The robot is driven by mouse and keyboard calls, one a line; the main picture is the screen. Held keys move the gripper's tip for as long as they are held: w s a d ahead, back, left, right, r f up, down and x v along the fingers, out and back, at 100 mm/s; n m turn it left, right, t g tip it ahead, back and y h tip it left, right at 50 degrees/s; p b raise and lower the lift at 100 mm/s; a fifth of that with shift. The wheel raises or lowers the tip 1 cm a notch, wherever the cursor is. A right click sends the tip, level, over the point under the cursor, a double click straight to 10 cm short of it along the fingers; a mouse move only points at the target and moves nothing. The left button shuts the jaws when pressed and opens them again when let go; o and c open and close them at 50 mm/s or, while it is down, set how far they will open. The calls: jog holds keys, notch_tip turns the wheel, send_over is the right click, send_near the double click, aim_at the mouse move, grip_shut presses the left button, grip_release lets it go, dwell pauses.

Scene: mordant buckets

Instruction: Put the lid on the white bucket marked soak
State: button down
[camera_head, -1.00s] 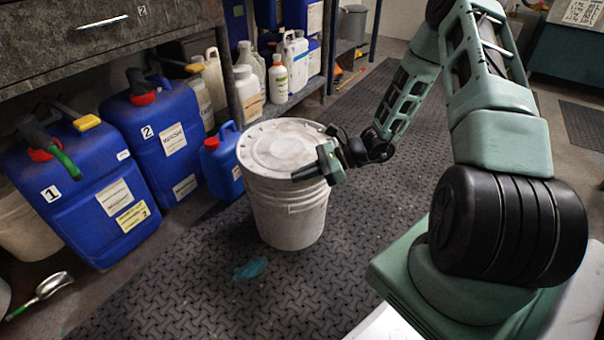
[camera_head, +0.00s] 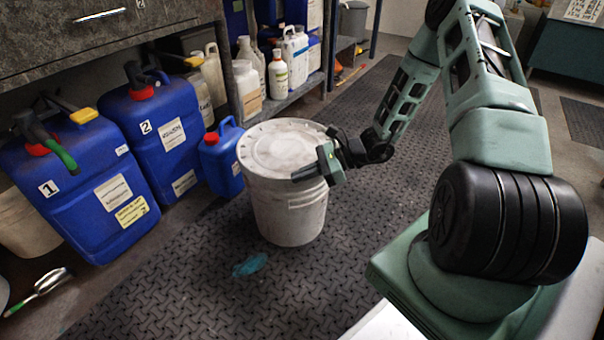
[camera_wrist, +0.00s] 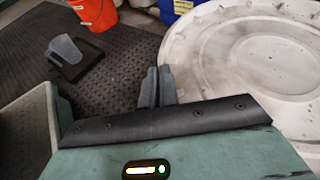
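The white bucket (camera_head: 285,212) stands upright on the dark floor mat, left of my arm. A pale, round lid (camera_head: 283,143) with a ribbed rim lies flat on its top and looks level. I cannot read a mark on the bucket, nor tell whether the rim is pressed down all round. My gripper (camera_head: 308,172) is at the right front edge of the lid. In the wrist view the lid (camera_wrist: 255,50) fills the right side. The fingers of my gripper (camera_wrist: 156,86) are together, just left of the lid's rim, with nothing visible between them. Contact with the rim is unclear.
Blue canisters (camera_head: 75,190) and a small blue jug (camera_head: 222,160) stand left of the bucket. A shelf (camera_head: 285,100) with bottles is behind. A teal cloth (camera_head: 250,264) lies in front. The wrist view shows an orange bucket (camera_wrist: 95,12) and a dark tray (camera_wrist: 75,60).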

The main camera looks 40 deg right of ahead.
jog(key=shift+f, duration=0.25)
jog(key=c, duration=1.6)
grip_release()
jog(key=p+v, duration=0.7)
jog(key=v, duration=1)
jog(key=shift+d, duration=0.25)
